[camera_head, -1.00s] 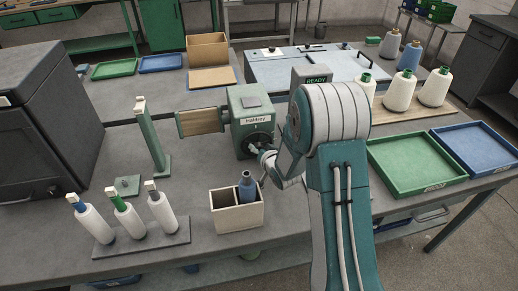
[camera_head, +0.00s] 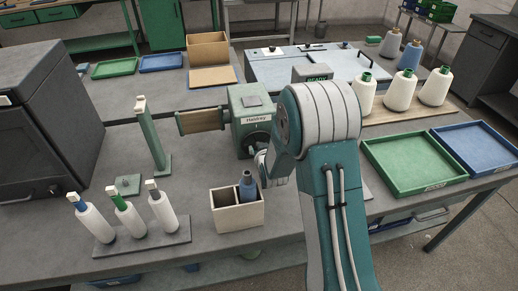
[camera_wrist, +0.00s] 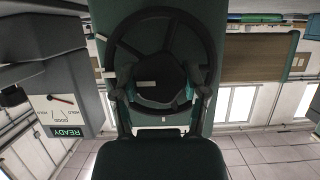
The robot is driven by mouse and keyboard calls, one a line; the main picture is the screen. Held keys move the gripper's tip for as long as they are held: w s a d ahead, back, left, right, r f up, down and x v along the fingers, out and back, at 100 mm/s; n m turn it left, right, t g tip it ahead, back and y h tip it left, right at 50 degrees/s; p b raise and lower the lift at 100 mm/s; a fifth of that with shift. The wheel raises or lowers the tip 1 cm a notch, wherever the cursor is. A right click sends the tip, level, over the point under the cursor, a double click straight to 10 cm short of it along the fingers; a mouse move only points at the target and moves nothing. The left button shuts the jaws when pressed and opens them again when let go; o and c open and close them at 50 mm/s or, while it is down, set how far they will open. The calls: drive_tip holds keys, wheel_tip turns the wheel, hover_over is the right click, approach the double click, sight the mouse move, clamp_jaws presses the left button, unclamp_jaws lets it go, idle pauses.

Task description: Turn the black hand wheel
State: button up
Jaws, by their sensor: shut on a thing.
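The black hand wheel (camera_head: 258,136) is on the front of the green machine head (camera_head: 249,104) marked with a white label. In the wrist view the wheel's rim and spokes (camera_wrist: 158,13) fill the upper middle. My gripper (camera_wrist: 160,92) has a finger on each side of the wheel's lower part and is shut on it. In the head view my gripper (camera_head: 262,165) is at the wheel, mostly hidden by my arm. The exact contact of the fingertips is too dark to tell.
Green (camera_head: 415,164) and blue (camera_head: 482,151) trays lie at right. A READY display (camera_wrist: 67,131) is beside the machine.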

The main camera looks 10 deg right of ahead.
drive_tip(key=shift+w+r+n, duration=0.2)
drive_tip(key=shift+n, duration=0.1)
idle(0.4)
drive_tip(key=o, duration=1.2)
drive_tip(key=shift+c, duration=0.2)
drive_tip(key=shift+w+a+f, duration=0.1)
drive_tip(key=v, duration=1.2)
drive_tip(key=shift+a+f, duration=0.15)
drive_tip(key=shift+f, duration=0.05)
